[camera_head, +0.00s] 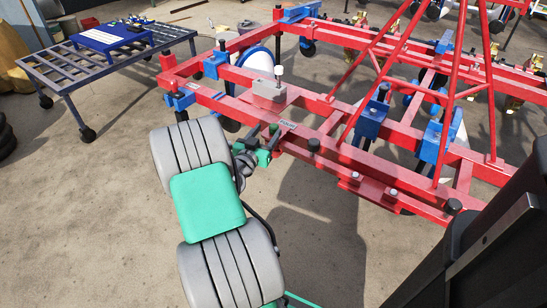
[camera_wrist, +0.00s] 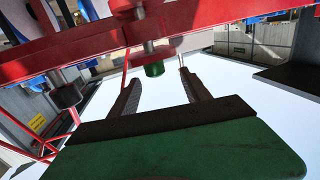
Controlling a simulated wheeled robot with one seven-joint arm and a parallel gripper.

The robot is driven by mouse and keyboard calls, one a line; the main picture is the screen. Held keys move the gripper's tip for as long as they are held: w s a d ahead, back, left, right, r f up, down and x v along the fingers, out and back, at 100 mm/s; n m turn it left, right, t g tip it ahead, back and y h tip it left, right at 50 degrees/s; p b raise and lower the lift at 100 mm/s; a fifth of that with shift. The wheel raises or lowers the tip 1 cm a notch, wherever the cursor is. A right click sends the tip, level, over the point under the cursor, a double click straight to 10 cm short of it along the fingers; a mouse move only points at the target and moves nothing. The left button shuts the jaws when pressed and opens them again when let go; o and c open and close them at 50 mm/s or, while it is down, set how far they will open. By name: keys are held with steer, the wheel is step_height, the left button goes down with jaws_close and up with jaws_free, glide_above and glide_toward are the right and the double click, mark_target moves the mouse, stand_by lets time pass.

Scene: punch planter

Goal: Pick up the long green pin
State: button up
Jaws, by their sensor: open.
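The green pin (camera_wrist: 154,69) shows a dark green knob on a metal stem that runs into a red beam (camera_wrist: 215,40). In the wrist view the knob stands in line with the gap between my two fingers, near their tips. Bare space shows between it and each finger. My gripper (camera_wrist: 158,78) is open and holds nothing. In the head view my gripper (camera_head: 264,142) is at the near edge of the red frame, and a small dark green knob (camera_head: 273,130) shows by the fingers. The pin's full length is hidden.
The red frame (camera_head: 225,109) with blue clamps fills the middle and right. A black-knobbed pin (camera_wrist: 65,92) stands beside the green one; another black knob (camera_head: 313,145) is on the frame. A grey rack table (camera_head: 60,73) stands at the left.

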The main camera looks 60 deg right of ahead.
steer(key=shift+s+d+f, duration=0.2)
steer(key=shift+d+f, duration=0.1)
steer(key=shift+d, duration=0.1)
steer(key=d, duration=0.7)
steer(key=shift+w+d+r, duration=0.1)
steer(key=shift+d+r, duration=0.1)
steer(key=shift+r, duration=0.05)
steer(key=shift+c, duration=0.4)
jaws_close()
